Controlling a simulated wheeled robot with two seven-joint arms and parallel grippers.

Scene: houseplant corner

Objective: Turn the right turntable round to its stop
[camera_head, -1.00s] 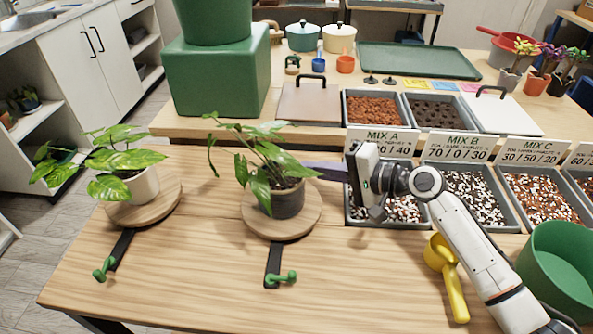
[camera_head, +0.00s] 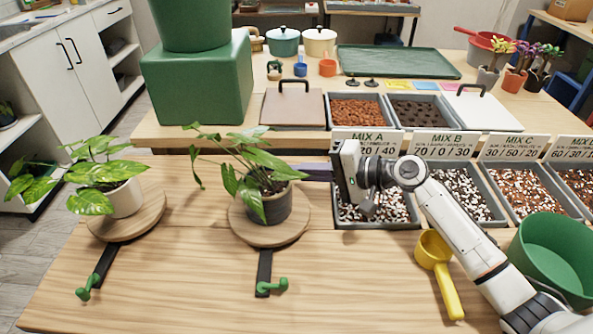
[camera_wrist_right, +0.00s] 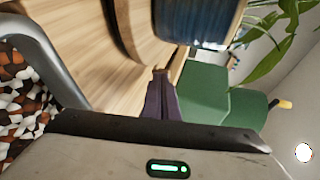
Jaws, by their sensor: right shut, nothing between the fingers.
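The right turntable (camera_head: 240,232) is a round wooden disc carrying a dark grey pot (camera_head: 277,208) with a leafy plant (camera_head: 252,160). A black strip with a green peg handle (camera_head: 272,287) sticks out from its front. My right gripper (camera_head: 304,171) points left, shut and empty, its dark fingers by the plant's right side. In the wrist view the fingertips (camera_wrist_right: 160,72) are near the turntable's rim (camera_wrist_right: 122,35) and the pot (camera_wrist_right: 200,20); I cannot tell whether they touch. My left gripper is not in view.
The left turntable (camera_head: 150,222) holds a variegated plant in a white pot (camera_head: 124,199) and has its own green handle (camera_head: 88,284). Mix trays (camera_head: 378,211) stand behind and right of my arm. A yellow scoop (camera_head: 440,270) and green bowl (camera_head: 556,255) lie right.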

